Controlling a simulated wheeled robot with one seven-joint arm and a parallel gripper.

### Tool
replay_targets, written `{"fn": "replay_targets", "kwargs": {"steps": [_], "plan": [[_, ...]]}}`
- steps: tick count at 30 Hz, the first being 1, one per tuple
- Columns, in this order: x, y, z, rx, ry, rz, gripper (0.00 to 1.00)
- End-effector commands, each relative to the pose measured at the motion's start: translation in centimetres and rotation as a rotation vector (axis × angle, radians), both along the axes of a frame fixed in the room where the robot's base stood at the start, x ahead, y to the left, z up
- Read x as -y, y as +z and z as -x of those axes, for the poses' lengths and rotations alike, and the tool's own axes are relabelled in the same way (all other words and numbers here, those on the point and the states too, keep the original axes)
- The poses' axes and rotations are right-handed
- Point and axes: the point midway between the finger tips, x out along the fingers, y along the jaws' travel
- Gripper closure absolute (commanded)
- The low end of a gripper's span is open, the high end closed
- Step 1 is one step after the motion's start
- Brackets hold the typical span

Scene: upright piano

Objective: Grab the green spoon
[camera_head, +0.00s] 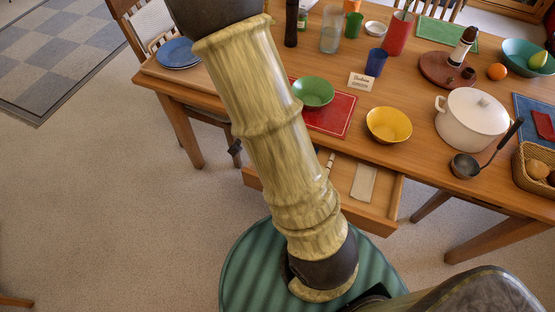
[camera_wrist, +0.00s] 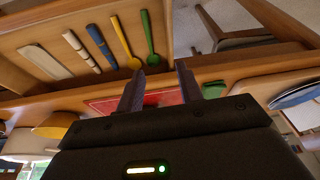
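The green spoon (camera_wrist: 149,40) lies in the open wooden drawer (camera_wrist: 70,20), at the right end of a row of utensils in the wrist view. A yellow spoon (camera_wrist: 124,42) lies just left of it. My gripper (camera_wrist: 159,70) is open, with its two dark fingers apart and nothing between them. The fingertips appear below the green spoon in the picture and apart from it. In the head view the drawer (camera_head: 382,210) sticks out from the table; my arm covers its left part, and the green spoon is hidden there.
The drawer also holds blue-and-cream utensils (camera_wrist: 80,50) and a pale flat piece (camera_wrist: 45,62). On the table above are a green bowl (camera_head: 313,92) on a red mat (camera_head: 338,122), a yellow bowl (camera_head: 389,125) and a white pot (camera_head: 470,116). A chair (camera_wrist: 250,35) stands nearby.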

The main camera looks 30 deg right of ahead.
Motion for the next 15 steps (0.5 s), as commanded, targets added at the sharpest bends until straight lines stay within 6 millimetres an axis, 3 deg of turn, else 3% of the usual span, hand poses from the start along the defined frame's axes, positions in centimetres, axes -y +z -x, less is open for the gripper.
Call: {"fn": "replay_targets", "kwargs": {"steps": [1,3,15], "plan": [[0.8,-1.8,-0.1,-0.001,-0.045,0.027,0.64],[1.7,-2.5,-0.2,0.002,-0.09,0.053,0.64],[2.2,-2.7,-0.2,0.007,-0.118,0.066,0.64]]}}
